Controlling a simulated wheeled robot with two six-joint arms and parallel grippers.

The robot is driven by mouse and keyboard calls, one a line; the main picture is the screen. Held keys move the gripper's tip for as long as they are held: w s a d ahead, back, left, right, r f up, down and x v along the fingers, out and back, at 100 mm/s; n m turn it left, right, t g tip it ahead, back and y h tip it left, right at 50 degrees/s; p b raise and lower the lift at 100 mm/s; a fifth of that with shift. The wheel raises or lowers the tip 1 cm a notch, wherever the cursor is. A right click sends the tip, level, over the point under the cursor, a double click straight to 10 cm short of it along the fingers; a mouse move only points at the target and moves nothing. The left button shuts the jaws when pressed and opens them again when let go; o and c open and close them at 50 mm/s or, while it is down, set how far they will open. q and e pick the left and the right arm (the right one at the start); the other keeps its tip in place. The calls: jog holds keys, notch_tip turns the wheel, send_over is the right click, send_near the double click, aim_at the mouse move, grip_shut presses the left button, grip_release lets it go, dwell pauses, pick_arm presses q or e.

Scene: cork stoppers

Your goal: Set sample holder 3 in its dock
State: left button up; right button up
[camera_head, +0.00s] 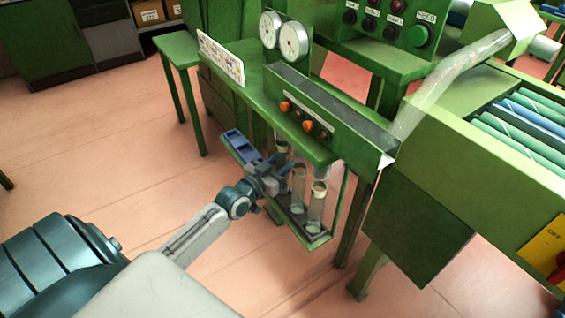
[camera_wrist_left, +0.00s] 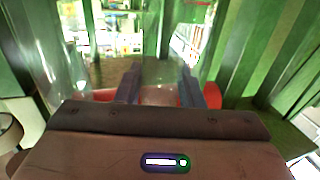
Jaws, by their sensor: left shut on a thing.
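My left gripper (camera_head: 283,167) reaches in from the lower left to a green rack under the panel with orange knobs. It is shut on a clear glass sample holder, seen between the two fingers (camera_wrist_left: 160,88) in the left wrist view. Two glass holders, one (camera_head: 298,188) and another (camera_head: 317,207) with a pale cork-coloured top, stand upright beside the gripper over the dark rack base (camera_head: 316,237). A further glass holder (camera_head: 281,147) shows behind the gripper, partly hidden; I cannot tell whether it is the held one. No numbers are readable, so holder 3 and its dock cannot be told.
A blue tray (camera_head: 236,143) lies just left of the gripper. The green panel with orange knobs (camera_head: 303,117) overhangs the rack. A green conveyor stand (camera_head: 420,205) with rollers is at right. The pink floor (camera_head: 120,150) at left is clear.

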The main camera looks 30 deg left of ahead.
pick_arm(q)
jog(key=shift+f+b, duration=1.2)
dwell(1.0)
jog(key=o, duration=1.1)
jog(key=s+p, duration=0.2)
jog(key=s, duration=0.1)
jog(key=s+a+p, duration=0.1)
jog(key=s+p, duration=0.1)
jog(key=s, duration=0.2)
jog(key=s+p, duration=0.3)
jog(key=shift+s+a, duration=0.2)
jog(key=shift+s, duration=0.2)
